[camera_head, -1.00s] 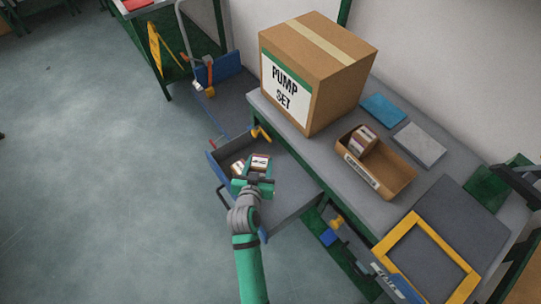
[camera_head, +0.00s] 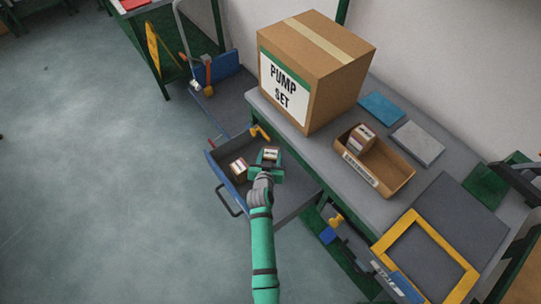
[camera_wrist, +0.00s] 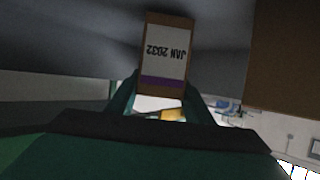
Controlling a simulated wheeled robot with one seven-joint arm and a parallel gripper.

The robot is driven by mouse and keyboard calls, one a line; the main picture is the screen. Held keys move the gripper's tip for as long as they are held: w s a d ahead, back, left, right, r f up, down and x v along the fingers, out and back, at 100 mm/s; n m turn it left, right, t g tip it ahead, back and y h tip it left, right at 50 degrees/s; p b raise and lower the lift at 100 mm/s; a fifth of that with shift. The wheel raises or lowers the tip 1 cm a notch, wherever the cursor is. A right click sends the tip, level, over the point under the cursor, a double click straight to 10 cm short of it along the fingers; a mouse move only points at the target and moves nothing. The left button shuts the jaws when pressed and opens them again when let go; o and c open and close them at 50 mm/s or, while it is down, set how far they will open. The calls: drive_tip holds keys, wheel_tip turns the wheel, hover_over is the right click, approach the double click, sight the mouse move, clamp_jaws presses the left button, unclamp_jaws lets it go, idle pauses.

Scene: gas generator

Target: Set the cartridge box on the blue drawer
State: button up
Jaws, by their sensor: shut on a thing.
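The blue drawer (camera_head: 222,183) is pulled out from the workbench, with a blue front and grey inside. My gripper (camera_head: 269,163) is over the drawer's inner part, shut on a small cartridge box (camera_head: 271,154). In the wrist view the held box (camera_wrist: 166,52) shows a white label reading "JAN 2032" and a purple stripe, between the fingertips (camera_wrist: 162,95). Whether it touches the drawer floor I cannot tell. A second small box (camera_head: 238,170) sits in the drawer near its blue front, left of my gripper and apart from it.
A large "PUMP SET" carton (camera_head: 313,75) stands on the workbench above the drawer. An open cardboard tray (camera_head: 393,179) there holds another small box (camera_head: 361,139). A yellow frame (camera_head: 431,240) lies at the right. The floor left of the drawer is clear.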

drive_tip(key=shift+f, duration=0.25)
drive_tip(key=shift+f, duration=0.1)
drive_tip(key=o, duration=1.1)
drive_tip(key=shift+a, duration=0.1)
drive_tip(key=shift+s, duration=0.1)
drive_tip(key=v, duration=0.7)
drive_tip(key=shift+s, duration=0.15)
